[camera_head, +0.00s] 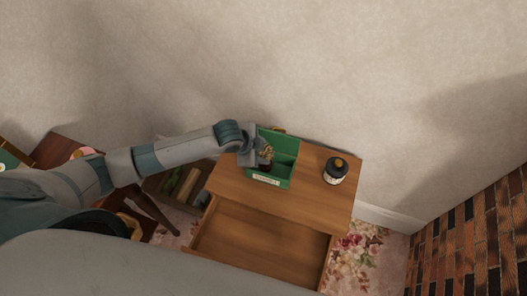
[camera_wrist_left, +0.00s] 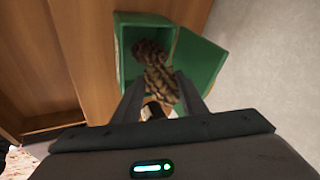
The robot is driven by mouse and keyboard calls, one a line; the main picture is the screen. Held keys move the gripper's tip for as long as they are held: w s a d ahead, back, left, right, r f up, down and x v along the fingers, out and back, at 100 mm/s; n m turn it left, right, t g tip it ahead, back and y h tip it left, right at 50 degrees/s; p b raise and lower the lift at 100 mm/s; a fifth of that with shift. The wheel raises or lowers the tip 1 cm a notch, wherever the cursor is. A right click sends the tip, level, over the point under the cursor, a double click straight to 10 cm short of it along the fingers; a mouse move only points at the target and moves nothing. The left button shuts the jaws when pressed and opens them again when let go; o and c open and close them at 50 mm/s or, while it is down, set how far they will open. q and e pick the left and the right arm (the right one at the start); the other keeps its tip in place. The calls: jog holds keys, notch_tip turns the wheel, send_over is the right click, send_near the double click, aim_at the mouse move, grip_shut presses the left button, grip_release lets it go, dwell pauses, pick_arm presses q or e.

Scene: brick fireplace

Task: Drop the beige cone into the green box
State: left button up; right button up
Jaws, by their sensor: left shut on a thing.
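The green box (camera_head: 285,172) stands open on the wooden table, with a pale label on its front. It also fills the upper middle of the left wrist view (camera_wrist_left: 196,68). My left gripper (camera_head: 258,154) is over the left part of the box. It is shut on the beige cone (camera_wrist_left: 160,84), a scaly pine cone held between the fingers at the box's opening. The cone also shows in the head view (camera_head: 267,151). A darker brown cone (camera_wrist_left: 149,50) shows just beyond it, inside the box. My right gripper is out of view.
A dark bottle with a white label (camera_head: 335,171) stands right of the box on the wooden table (camera_head: 308,200). An open drawer (camera_head: 262,240) juts out below the tabletop. A wall (camera_head: 300,60) rises close behind.

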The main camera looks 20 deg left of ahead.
pick_arm(q)
jog(key=o, duration=1.1)
jog(key=b+v, duration=0.2)
jog(key=v, duration=1.5)
jog(key=shift+a+r, duration=0.2)
jog(key=shift+s+f, duration=0.1)
jog(key=shift+s, duration=0.05)
